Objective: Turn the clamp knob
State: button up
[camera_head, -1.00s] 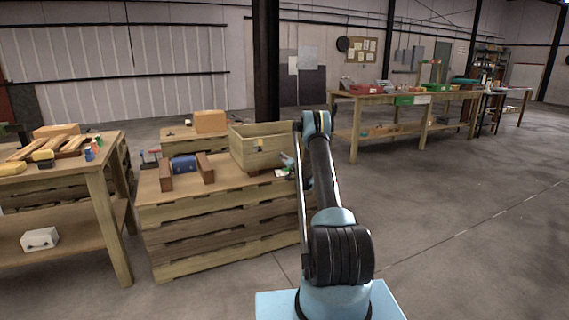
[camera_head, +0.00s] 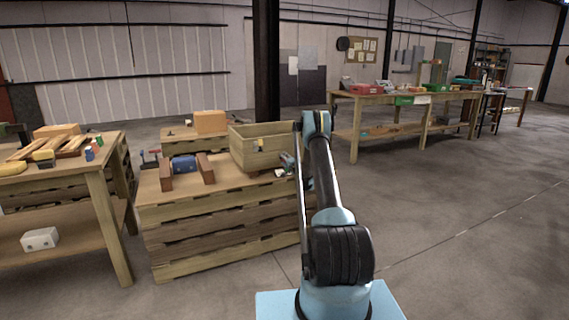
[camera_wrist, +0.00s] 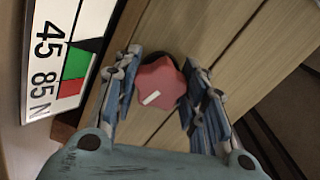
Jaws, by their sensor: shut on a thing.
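The clamp knob (camera_wrist: 160,84) is a red, star-shaped knob with a white mark on its face, seen from above in the wrist view. My gripper (camera_wrist: 162,72) has its blue, linked fingers on both sides of the knob and is shut on it. In the head view my gripper (camera_head: 289,162) is small, low over the right end of the pallet-like bench (camera_head: 235,186), next to the wooden crate. The knob cannot be made out there, and what lies beneath it is hidden.
A white gauge card (camera_wrist: 62,52) with "45 85 N" and green and red fields lies left of the knob. A wooden crate (camera_head: 262,158) stands beside my gripper. A blue object (camera_head: 184,163) sits between brown blocks. Open floor (camera_head: 460,220) is to the right.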

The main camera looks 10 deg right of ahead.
jog(key=shift+d, duration=0.15)
jog(key=o, duration=1.1)
jog(key=shift+f, duration=0.15)
jog(key=v, duration=1.1)
jog(key=shift+s, duration=0.4)
